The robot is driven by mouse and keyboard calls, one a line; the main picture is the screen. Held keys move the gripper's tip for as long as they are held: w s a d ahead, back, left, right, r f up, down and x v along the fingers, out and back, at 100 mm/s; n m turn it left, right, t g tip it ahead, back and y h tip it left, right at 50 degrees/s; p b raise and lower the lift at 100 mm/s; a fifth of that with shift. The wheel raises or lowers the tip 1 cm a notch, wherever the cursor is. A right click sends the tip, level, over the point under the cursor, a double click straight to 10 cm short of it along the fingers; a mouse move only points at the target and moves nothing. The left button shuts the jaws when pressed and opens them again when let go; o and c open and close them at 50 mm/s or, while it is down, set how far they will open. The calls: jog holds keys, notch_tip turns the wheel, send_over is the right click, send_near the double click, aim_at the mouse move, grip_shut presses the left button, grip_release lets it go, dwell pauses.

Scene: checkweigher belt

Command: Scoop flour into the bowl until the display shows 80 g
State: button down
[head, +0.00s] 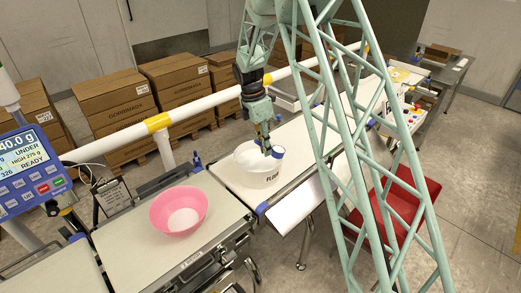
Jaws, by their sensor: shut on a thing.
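The pink bowl (179,211) stands upright on the weighing belt and holds some white flour. The white flour tub (259,176), labelled "FLOUR", stands on the belt to the right of the bowl. My gripper (268,149) is over the tub, pointing down, shut on the scoop, whose blue part (278,152) shows at the tub's right rim. The rest of the scoop is hidden, and I cannot tell whether it holds flour.
A white rail with yellow bands (158,123) runs behind the belts. Stacked cartons (115,103) stand behind it. A clipboard (114,196) is left of the bowl. A red chair or bin (400,205) stands at the right, behind my green lattice arm. The belt between bowl and tub is clear.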

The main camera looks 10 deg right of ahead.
jog(key=s+d+f+m+y+b, duration=0.1)
jog(key=s+m+b, duration=0.4)
jog(key=m, duration=0.5)
jog(key=s+d+f+m+y+b, duration=0.2)
jog(key=s+d+m+b, duration=0.2)
jog(key=m, duration=0.6)
jog(key=shift+s+m+g+b, duration=0.3)
jog(key=shift+s+b, duration=0.25)
jog(key=shift+b, duration=0.55)
jog(key=shift+d, duration=0.1)
